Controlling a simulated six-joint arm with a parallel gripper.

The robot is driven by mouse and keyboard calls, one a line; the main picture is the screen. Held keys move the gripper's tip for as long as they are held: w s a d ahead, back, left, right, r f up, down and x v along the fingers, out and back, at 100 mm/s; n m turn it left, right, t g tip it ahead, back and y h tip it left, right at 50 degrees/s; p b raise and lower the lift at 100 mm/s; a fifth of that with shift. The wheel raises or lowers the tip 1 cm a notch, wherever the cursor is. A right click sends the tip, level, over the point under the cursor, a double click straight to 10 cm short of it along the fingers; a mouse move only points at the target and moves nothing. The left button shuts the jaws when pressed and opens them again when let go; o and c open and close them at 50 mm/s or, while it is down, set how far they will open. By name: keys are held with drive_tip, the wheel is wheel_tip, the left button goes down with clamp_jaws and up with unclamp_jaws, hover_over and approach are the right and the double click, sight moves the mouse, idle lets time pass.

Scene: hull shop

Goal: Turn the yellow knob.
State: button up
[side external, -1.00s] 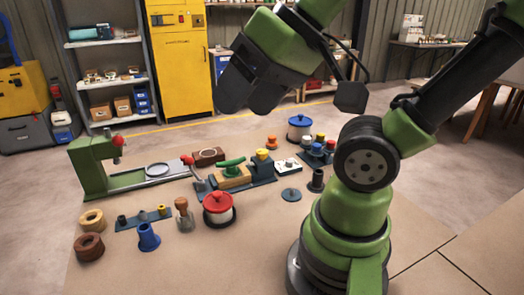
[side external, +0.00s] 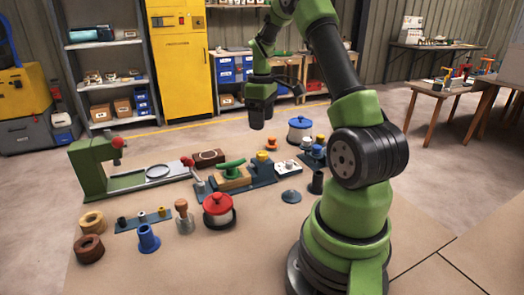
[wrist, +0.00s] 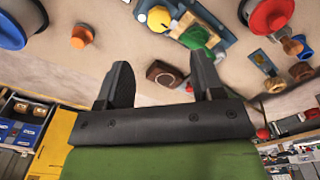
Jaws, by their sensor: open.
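The yellow knob (side external: 262,156) sits at the back right of a blue fixture with a green handle (side external: 232,163). The yellow knob also shows near the top of the wrist view (wrist: 159,18), beside the green handle (wrist: 195,37). My gripper (side external: 257,124) hangs above the far side of the board, apart from the knob. In the wrist view my gripper (wrist: 160,76) has its fingers spread with nothing between them. A brown block (wrist: 164,73) lies on the board below.
A blue-lidded pot (side external: 300,131) and an orange knob (side external: 272,143) stand near the fixture. A red-lidded pot (side external: 218,209) is in front of it. A green press (side external: 92,168) stands at the left.

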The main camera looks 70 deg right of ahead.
sight(262, 153)
wheel_tip(262, 153, down, 10)
idle(0.5)
drive_tip(key=c, duration=0.9)
